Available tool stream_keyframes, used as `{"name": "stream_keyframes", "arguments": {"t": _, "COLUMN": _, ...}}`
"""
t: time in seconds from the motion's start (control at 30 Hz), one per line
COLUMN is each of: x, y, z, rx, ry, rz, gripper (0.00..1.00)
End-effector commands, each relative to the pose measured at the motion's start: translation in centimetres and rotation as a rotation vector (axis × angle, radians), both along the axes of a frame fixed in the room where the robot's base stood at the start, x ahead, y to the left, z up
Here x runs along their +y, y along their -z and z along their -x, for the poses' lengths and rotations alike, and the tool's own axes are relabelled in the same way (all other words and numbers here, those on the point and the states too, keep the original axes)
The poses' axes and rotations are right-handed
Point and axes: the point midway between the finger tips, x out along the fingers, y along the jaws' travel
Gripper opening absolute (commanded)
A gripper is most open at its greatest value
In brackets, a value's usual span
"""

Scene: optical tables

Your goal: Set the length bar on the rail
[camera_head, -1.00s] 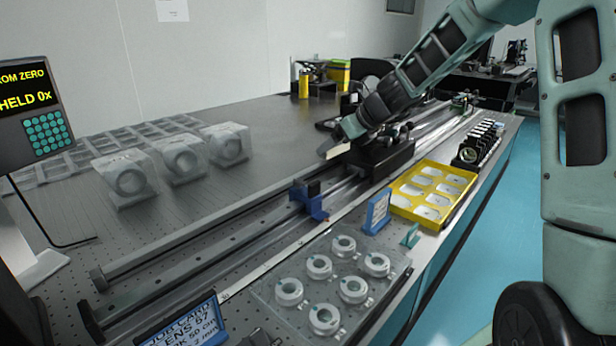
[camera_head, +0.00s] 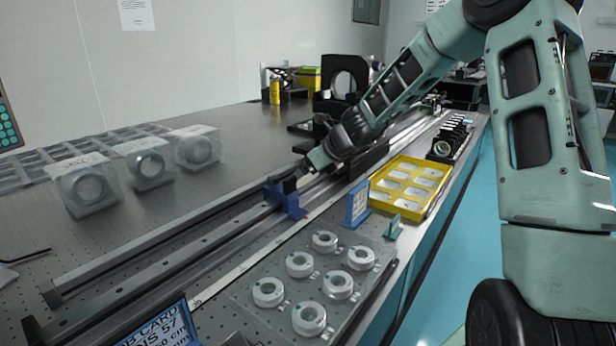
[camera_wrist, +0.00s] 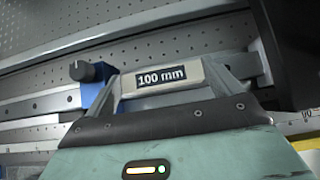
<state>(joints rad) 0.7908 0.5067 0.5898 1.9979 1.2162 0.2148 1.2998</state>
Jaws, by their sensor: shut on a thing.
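The length bar, a pale block labelled "100 mm" (camera_wrist: 190,72), is between the fingers of my gripper (camera_wrist: 165,92) in the wrist view. My gripper is shut on it. In the head view my gripper (camera_head: 310,166) is low over the rail (camera_head: 170,257), just behind the blue stop (camera_head: 290,200). The bar is hard to make out there. In the wrist view the blue stop (camera_wrist: 92,92) with its dark knob is close to the bar's left end. I cannot tell whether bar and stop touch, or whether the bar rests on the rail.
A black carriage (camera_head: 362,160) is on the rail beyond my gripper. A yellow tray (camera_head: 408,188), a blue sign (camera_head: 357,204) and a clear tray of white ring mounts (camera_head: 262,318) are along the front. Boxed optics (camera_head: 150,165) stand at left.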

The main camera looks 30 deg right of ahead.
Motion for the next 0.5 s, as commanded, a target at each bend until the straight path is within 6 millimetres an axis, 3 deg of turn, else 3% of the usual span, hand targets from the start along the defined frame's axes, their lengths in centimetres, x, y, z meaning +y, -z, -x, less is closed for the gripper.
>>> {"name": "stream_keyframes", "arguments": {"t": 0.07, "x": 0.0, "y": 0.0, "z": 0.1, "rx": 0.003, "ry": -0.001, "rz": 0.001, "gripper": 0.57}}
{"name": "stream_keyframes", "arguments": {"t": 0.1, "x": 0.0, "y": 0.1, "z": 0.1, "rx": 0.004, "ry": -0.001, "rz": 0.001, "gripper": 0.93}}
{"name": "stream_keyframes", "arguments": {"t": 0.13, "x": 0.0, "y": 0.1, "z": 0.1, "rx": 0.004, "ry": -0.001, "rz": 0.001, "gripper": 1.00}}
{"name": "stream_keyframes", "arguments": {"t": 0.5, "x": -0.3, "y": -1.0, "z": 0.8, "rx": 0.001, "ry": -0.001, "rz": 0.003, "gripper": 1.00}}
